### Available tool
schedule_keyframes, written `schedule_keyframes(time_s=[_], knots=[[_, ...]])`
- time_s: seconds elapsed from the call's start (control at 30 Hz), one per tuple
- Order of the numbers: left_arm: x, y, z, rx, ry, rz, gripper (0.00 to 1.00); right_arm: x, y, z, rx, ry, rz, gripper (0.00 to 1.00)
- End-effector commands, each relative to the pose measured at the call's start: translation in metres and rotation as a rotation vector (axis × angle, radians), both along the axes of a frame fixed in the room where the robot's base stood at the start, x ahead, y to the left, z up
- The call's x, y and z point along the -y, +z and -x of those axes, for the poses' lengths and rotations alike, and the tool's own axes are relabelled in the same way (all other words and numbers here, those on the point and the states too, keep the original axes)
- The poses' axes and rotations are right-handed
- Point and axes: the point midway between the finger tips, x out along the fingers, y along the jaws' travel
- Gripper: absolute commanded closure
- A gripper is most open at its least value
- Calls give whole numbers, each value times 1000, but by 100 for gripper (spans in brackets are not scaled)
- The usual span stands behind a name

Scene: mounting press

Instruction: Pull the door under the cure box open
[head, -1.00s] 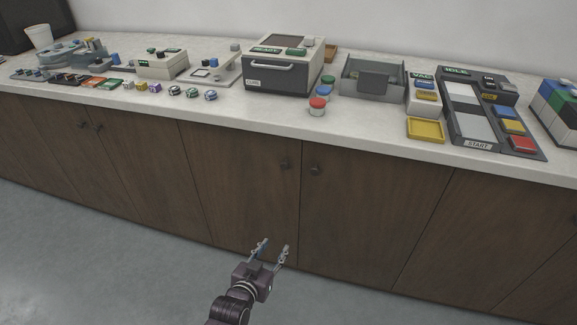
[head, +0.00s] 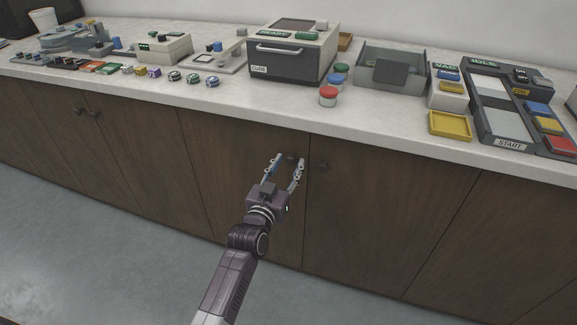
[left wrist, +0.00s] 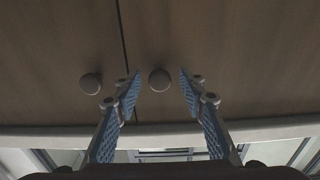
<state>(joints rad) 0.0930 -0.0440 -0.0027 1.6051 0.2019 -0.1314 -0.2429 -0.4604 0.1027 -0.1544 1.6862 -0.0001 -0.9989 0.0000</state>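The cure box (head: 292,62) is a white and dark box with a front handle and a "CURE" label, standing on the counter. Below it is a closed brown cabinet door (head: 222,165) with a small round dark knob (head: 291,157) near its upper right corner. My left gripper (head: 285,160) is open in front of this knob. In the left wrist view, which looks upside down, the knob (left wrist: 159,80) shows between the two blue-padded fingers, with no visible contact. My right gripper is out of view.
The neighbouring door (head: 375,205) has its own knob (head: 321,166), close to the right finger; it also shows in the left wrist view (left wrist: 91,83). The counter edge (head: 240,118) overhangs just above. Grey floor (head: 100,240) in front is clear.

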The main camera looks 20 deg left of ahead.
Motion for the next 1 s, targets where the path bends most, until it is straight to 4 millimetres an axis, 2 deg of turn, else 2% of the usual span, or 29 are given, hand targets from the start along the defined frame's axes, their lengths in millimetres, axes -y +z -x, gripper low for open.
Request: schedule_keyframes(time_s=[0.3,0.67,1.0], knots=[[0,0,-3,0,0,0,62,0,2,0,-1,0,1,60],[0,0,-3,0,0,-1,100,0,2,0,0,0,1,60],[-1,0,-2,0,-2,-2,100,0,2,-1,1,0,0,60]])
